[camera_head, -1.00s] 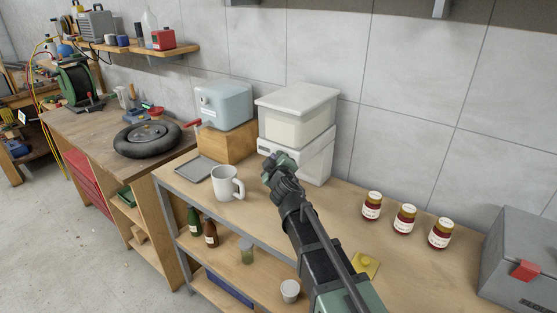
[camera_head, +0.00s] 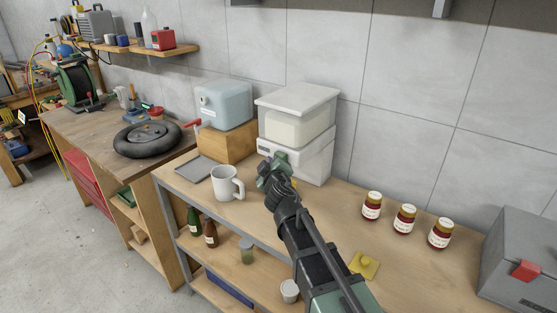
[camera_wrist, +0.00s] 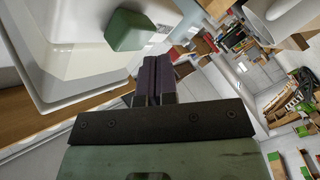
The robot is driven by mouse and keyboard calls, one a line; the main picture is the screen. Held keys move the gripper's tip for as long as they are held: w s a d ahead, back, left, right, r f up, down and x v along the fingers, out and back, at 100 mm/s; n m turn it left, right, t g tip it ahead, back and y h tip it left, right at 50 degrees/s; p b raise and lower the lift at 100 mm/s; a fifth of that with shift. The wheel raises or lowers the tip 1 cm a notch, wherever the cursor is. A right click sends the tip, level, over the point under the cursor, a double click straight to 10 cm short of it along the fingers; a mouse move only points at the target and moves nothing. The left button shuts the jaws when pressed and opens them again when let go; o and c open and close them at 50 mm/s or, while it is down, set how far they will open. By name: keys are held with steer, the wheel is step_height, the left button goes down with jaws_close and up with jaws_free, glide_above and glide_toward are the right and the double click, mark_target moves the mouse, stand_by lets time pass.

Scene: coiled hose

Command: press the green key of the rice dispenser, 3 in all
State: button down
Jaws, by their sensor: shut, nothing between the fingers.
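The rice dispenser (camera_head: 312,150) is a white box with a lid and a pale window. It stands on the bench against the wall. Its green key (camera_wrist: 128,30) shows in the wrist view as a rounded block standing out from the white body. My gripper (camera_head: 272,162) is in front of the dispenser's lower part and hides some of it in the head view. In the wrist view my gripper (camera_wrist: 153,68) has its dark fingers shut with nothing between them. The fingertips are close to the green key, at its lower right; I cannot tell whether they touch it.
A white mug (camera_head: 227,184) stands left of my gripper, with a grey tray (camera_head: 195,168) behind it. A blue tank (camera_head: 228,105) with a red tap sits on a wooden block.

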steer(key=s+a, duration=0.1)
steer(key=s, duration=0.1)
steer(key=s+a, duration=0.2)
stand_by(0.4)
stand_by(0.4)
